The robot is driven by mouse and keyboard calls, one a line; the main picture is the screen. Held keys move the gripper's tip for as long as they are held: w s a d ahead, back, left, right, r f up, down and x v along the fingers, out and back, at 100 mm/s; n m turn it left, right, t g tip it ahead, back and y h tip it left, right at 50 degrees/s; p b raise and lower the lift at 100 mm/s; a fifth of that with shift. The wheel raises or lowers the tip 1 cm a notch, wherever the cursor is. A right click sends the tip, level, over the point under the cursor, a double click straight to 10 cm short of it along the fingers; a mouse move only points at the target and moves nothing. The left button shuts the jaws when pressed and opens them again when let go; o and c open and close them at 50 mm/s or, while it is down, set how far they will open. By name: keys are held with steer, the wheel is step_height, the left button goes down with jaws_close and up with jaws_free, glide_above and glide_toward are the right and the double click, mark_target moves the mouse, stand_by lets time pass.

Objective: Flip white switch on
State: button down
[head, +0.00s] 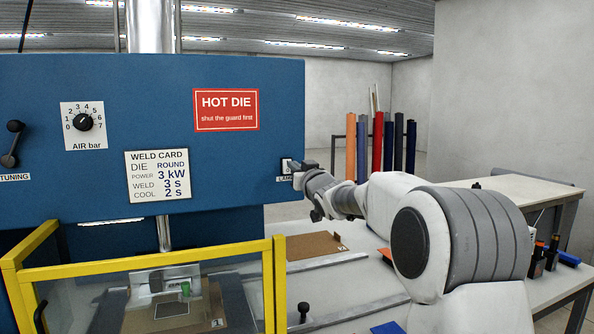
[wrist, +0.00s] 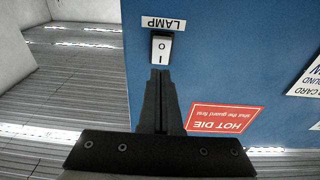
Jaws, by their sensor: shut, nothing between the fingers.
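The white rocker switch (wrist: 162,48) sits in a black frame on the blue panel, beside the LAMP label (wrist: 163,25). The wrist view is upside down; the switch shows an O and an I, with the I nearer my fingers. In the head view the switch (head: 286,165) is at the panel's lower right edge, partly covered by my gripper. My gripper (wrist: 160,73) is shut and empty, its fingertips right at the I end of the switch. I cannot tell whether they touch it, or which way the rocker is tipped.
The blue panel (head: 240,75) carries a HOT DIE sign (head: 226,110), a weld card (head: 157,175) and an AIR knob (head: 83,122). A yellow-framed guard (head: 150,261) stands below it. A worktable (head: 345,290) lies under my arm. Coloured rolls (head: 377,140) stand behind.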

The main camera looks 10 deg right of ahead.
steer(key=s+d+r, duration=0.1)
steer(key=s+d, duration=0.1)
steer(key=s, duration=0.8)
steer(key=shift+s+r+b, duration=0.25)
steer(key=shift+r+b, duration=0.05)
steer(key=shift+r, duration=0.1)
steer(key=s+f+g+h, duration=0.1)
steer(key=s+f+g, duration=0.3)
steer(key=s, duration=0.9)
steer(key=s+f+m+g+h+p, duration=0.1)
steer(key=s+f+g, duration=0.3)
steer(key=s+f, duration=0.5)
steer(key=s+f+m+g+h+p, duration=0.1)
steer(key=s+f+g, duration=0.4)
steer(key=s, duration=1.4)
step_height(320, 180, down, 2)
steer(key=shift+f+h, duration=0.25)
steer(key=shift+h, duration=0.05)
steer(key=shift+a, duration=0.25)
